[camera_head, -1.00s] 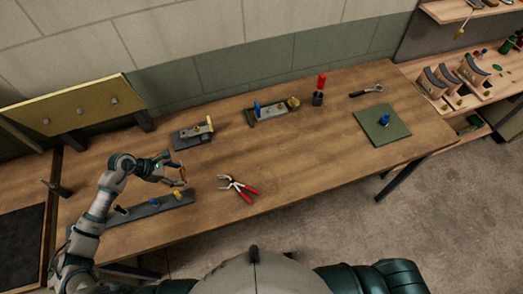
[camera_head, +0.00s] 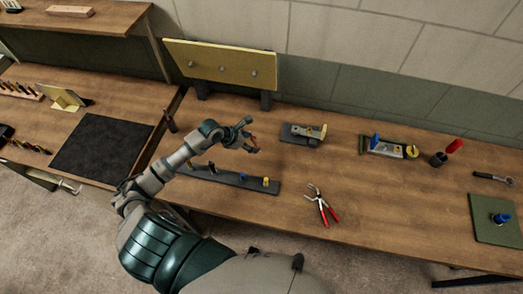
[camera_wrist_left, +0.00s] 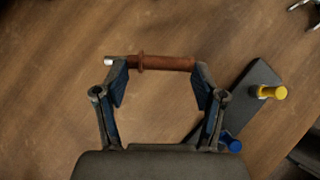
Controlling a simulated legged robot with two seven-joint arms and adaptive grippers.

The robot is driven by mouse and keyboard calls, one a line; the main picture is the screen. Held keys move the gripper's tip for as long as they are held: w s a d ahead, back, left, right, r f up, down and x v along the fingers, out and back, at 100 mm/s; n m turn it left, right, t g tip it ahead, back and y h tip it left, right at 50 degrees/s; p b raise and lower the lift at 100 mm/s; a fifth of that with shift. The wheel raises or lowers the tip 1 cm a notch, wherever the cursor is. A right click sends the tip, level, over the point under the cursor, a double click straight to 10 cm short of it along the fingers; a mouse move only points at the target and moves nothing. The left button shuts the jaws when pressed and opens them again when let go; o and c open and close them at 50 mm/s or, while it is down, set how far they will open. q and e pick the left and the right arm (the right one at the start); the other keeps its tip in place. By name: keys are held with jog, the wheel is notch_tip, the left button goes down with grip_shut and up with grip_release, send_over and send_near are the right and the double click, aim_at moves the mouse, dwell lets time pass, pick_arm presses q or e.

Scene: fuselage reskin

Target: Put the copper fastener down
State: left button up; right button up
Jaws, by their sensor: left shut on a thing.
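The copper fastener (camera_wrist_left: 165,63) is a reddish-brown pin with a collar and a short silver tip. In the left wrist view it lies crosswise between the two fingertips of my left gripper (camera_wrist_left: 160,75), which is shut on it. In the head view my left gripper (camera_head: 247,138) and the fastener (camera_head: 254,145) are over the wooden table, behind the dark strip. The height of the fastener above the table is hard to tell. My right gripper is not in view.
The dark strip (camera_head: 225,177) holds a blue fastener (camera_head: 239,177) and a yellow fastener (camera_head: 265,182). Red-handled pliers (camera_head: 322,205) lie to its right. A yellow panel (camera_head: 220,66) stands behind. A grey block fixture (camera_head: 303,134) is right of the gripper. Bare wood lies between them.

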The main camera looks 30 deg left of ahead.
aim_at(250, 154)
pick_arm(q)
jog(key=f, duration=0.2)
jog(key=a+f, duration=0.1)
jog(key=f, duration=0.1)
jog(key=shift+f, duration=0.35)
jog(key=shift+d+f, duration=0.25)
jog(key=shift+f, duration=0.9)
jog(key=shift+d+f, duration=0.15)
jog(key=shift+d, duration=0.15)
jog(key=o, duration=0.7)
jog(key=shift+o, duration=1.4)
jog(key=shift+a+f, duration=0.15)
jog(key=shift+a, duration=0.3)
jog(key=shift+s+r, duration=0.15)
jog(key=shift+r, duration=0.2)
jog(key=v, duration=1.1)
jog(key=shift+r, duration=0.2)
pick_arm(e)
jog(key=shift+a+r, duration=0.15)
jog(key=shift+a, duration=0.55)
